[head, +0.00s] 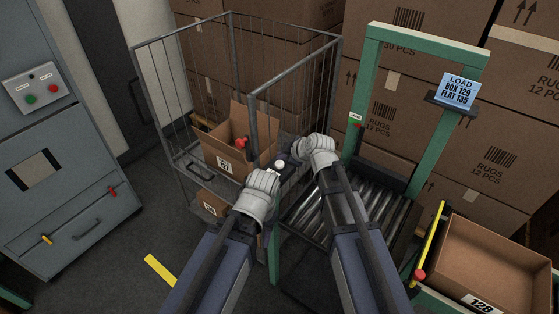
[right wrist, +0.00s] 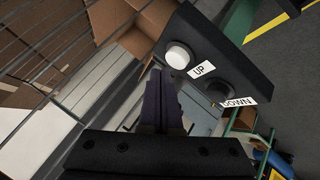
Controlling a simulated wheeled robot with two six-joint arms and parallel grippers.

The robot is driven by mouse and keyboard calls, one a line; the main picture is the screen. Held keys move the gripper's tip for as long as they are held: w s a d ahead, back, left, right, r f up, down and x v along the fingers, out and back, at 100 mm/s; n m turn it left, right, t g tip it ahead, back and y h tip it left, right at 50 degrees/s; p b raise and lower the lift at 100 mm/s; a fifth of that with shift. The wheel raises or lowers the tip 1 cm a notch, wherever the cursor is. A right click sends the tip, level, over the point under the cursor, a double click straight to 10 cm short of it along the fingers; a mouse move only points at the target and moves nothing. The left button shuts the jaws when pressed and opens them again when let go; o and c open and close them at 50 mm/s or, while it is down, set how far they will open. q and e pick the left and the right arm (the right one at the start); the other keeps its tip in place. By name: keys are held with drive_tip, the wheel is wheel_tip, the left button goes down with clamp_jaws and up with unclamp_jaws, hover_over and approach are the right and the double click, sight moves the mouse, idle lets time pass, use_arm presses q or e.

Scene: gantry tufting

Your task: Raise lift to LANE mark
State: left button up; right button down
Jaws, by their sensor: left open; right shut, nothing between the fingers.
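The lift has a green frame (head: 366,75) with a bed of metal rollers (head: 316,212). A small white LANE label (head: 355,116) is on its left post, with a small red marker (head: 359,126) just below it. A dark control box shows in the right wrist view, with a white UP button (right wrist: 178,55) and a black DOWN button (right wrist: 219,90). My right gripper (right wrist: 158,78) is shut and empty, its tips close to the UP button; I cannot tell whether they touch. It also shows in the head view (head: 298,152). My left gripper (head: 276,172) is open beside the box.
A wire cage cart (head: 185,120) holds an open carton (head: 226,155). Another open carton (head: 495,262) marked 128 stands at lower right by a yellow bar (head: 432,235). A load sign (head: 460,90) hangs on the frame. A grey cabinet (head: 65,190) stands left; stacked cartons fill the back.

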sight(282, 165)
drive_tip(key=shift+r, duration=0.1)
wheel_tip(282, 165, up, 5)
drive_tip(key=p, duration=0.5)
idle(0.4)
idle(0.5)
drive_tip(key=s+d+f+m+g+h, duration=0.1)
drive_tip(key=s+m, duration=0.3)
drive_tip(key=s, duration=0.4)
drive_tip(key=s+d+f+m+g+h, duration=0.2)
drive_tip(key=s+f+m+g+h, duration=0.1)
drive_tip(key=s, duration=0.6)
drive_tip(key=s+d+f+m+g+h, duration=0.2)
drive_tip(key=s+m, duration=0.3)
drive_tip(key=s, duration=0.4)
drive_tip(key=shift+f+g+h, duration=0.35)
drive_tip(key=shift+g+h, duration=0.05)
drive_tip(key=shift+g, duration=0.5)
